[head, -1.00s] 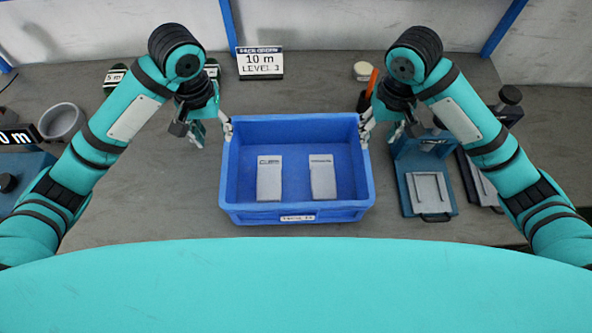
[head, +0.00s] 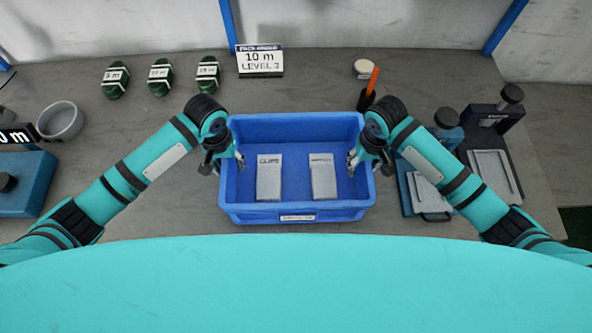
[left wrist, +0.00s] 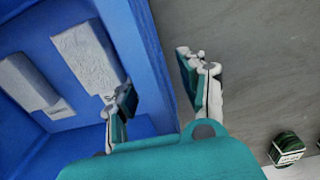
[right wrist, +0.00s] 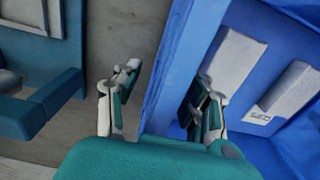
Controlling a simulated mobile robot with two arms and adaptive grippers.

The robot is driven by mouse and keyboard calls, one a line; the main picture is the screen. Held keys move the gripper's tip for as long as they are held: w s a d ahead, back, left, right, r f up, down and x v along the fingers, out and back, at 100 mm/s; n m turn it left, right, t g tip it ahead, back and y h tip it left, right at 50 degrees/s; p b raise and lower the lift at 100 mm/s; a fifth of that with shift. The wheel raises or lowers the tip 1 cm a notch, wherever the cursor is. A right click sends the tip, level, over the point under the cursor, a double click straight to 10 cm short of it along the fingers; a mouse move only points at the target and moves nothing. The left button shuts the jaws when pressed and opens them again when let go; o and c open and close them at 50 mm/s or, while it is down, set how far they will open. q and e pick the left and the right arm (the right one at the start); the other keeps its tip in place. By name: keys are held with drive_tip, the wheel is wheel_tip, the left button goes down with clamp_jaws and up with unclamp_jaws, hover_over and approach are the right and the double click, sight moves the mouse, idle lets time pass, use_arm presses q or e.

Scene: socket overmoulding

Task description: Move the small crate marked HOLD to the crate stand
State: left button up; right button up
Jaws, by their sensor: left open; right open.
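A blue crate (head: 345,212) stands on the bench in the middle of the head view. Its front label is too small to read surely. Two pale grey boxes, the left one (head: 269,178) and the right one (head: 322,177), are inside it. My left gripper (head: 228,162) is open at the crate's left wall, and in the left wrist view (left wrist: 158,85) its fingers are on either side of that wall. My right gripper (head: 359,163) is open and straddles the right wall, as the right wrist view (right wrist: 165,88) shows. I cannot make out a crate stand.
Green-and-black spools (head: 160,77) and a sign (head: 260,62) stand at the back. A grey bowl (head: 60,121) and a blue device (head: 25,185) are at left. Blue and black presses (head: 492,117) stand right of the crate. An orange-handled tool (head: 371,82) is behind it.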

use_arm(q)
drive_tip(key=shift+f, duration=0.65)
use_arm(e)
drive_tip(key=shift+f, duration=0.65)
use_arm(q)
drive_tip(key=shift+c, duration=0.4)
use_arm(e)
drive_tip(key=shift+c, duration=0.4)
use_arm(q)
clamp_jaws()
use_arm(e)
clamp_jaws()
use_arm(q)
drive_tip(key=shift+r, duration=0.1)
use_arm(e)
drive_tip(key=shift+r, duration=0.1)
